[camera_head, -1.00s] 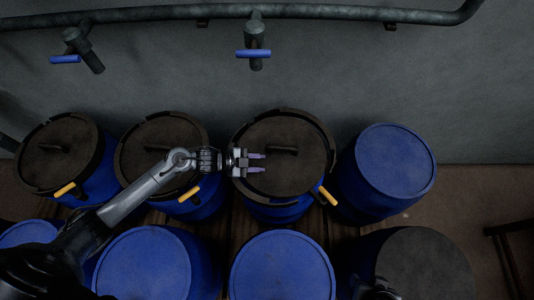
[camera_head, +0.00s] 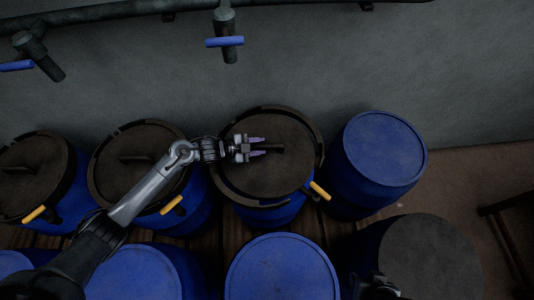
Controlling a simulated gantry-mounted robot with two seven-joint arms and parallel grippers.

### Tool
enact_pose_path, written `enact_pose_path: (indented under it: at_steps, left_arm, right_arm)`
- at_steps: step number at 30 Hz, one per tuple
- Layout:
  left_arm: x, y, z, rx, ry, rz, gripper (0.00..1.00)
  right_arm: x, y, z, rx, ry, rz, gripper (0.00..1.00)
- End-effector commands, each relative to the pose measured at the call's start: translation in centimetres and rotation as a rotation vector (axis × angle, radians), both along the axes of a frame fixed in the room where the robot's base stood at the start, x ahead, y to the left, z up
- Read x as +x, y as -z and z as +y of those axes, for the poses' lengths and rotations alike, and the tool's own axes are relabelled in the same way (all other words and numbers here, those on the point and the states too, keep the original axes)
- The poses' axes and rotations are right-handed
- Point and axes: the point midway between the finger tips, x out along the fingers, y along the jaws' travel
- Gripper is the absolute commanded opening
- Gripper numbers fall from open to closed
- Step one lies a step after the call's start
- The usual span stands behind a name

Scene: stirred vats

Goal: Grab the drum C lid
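A round dark lid (camera_head: 265,178) with a short bar handle (camera_head: 275,149) sits on the third blue drum from the left in the back row. I take it as the drum C lid, but no letter is readable. My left gripper (camera_head: 264,147) is over this lid, its two fingers apart and pointing right. The near end of the handle appears between or just beyond the fingertips; I cannot tell whether they touch it. A dark part of my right arm (camera_head: 378,287) shows at the bottom edge, its fingers not clear.
Two more dark-lidded drums, the nearer with its lid (camera_head: 130,145), stand to the left. A closed blue drum (camera_head: 385,150) stands to the right. More drums (camera_head: 280,270) fill the front. Yellow handles (camera_head: 320,190) stick out from the lidded drums. Pipes with blue-handled taps (camera_head: 225,42) run above.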

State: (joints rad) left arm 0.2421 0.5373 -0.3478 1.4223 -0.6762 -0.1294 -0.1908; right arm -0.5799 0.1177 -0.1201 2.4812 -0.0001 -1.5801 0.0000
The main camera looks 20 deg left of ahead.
Motion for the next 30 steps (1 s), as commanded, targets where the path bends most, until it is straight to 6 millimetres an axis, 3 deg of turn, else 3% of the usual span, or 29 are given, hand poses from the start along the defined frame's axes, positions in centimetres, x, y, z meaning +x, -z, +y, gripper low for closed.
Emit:
enact_pose_path:
  at_steps: [9,19,26,30]
  left_arm:
    - [2.2,2.2,-2.4,-0.002,0.001,0.000,0.36]
    - [2.5,2.4,-2.7,0.000,0.002,0.000,0.36]
    - [2.5,2.4,-2.7,-0.001,0.001,0.000,0.01]
    - [2.5,2.4,-2.7,0.000,0.001,0.001,0.00]
  right_arm:
    - [0.0,0.8,0.1,0.004,0.002,0.001,0.43]
    - [0.0,0.9,-0.1,-0.002,-0.002,0.002,0.43]
    - [-0.1,0.9,-0.2,-0.009,-0.006,0.002,0.43]
    - [-0.1,0.9,-0.2,-0.009,-0.006,0.002,0.43]
